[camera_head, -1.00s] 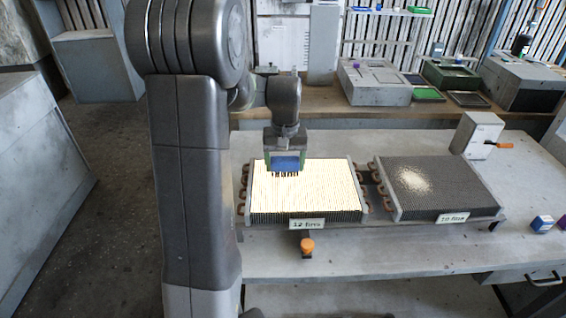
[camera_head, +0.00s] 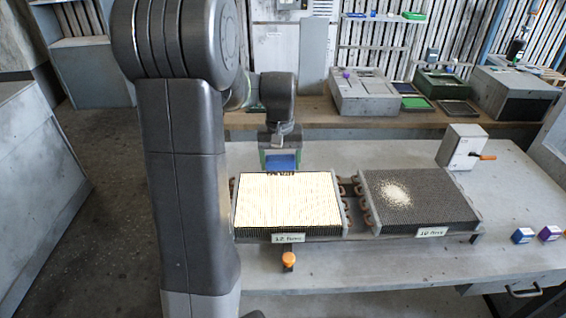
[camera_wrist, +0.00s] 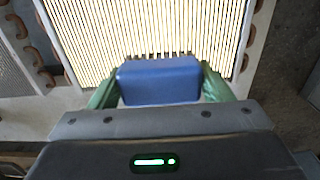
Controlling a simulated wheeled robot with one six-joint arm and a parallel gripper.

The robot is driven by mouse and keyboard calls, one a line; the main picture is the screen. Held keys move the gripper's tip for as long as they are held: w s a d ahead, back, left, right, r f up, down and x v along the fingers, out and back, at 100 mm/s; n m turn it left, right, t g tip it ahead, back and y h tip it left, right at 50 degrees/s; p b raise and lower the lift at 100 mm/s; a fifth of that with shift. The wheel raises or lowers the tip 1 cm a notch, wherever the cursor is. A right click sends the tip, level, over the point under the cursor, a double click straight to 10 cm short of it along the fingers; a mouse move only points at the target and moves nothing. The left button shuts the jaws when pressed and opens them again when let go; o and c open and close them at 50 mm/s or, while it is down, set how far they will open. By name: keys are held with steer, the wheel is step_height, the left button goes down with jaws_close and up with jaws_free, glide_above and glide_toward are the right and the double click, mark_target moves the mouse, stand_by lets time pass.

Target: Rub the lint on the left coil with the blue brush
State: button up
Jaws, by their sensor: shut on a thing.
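The left coil (camera_head: 290,203) is bright, with a label reading 12 fins on its front; no lint can be made out on its glaring face. My gripper (camera_head: 281,158) is shut on the blue brush (camera_head: 281,162) at the coil's back edge. In the wrist view the brush (camera_wrist: 158,82) sits between the green fingers of my gripper (camera_wrist: 160,88), its dark bristles pointing at the bright fins (camera_wrist: 150,28). I cannot tell whether the bristles touch the fins. The right coil (camera_head: 440,205) is dark grey with a pale lint patch (camera_head: 397,193).
An orange knob (camera_head: 288,259) sticks out in front of the left coil. A grey box with an orange handle (camera_head: 461,147) stands behind the right coil. The bench front (camera_head: 400,262) is mostly clear.

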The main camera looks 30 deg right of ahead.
steer(key=shift+r+p, duration=0.55)
steer(key=shift+r, duration=0.55)
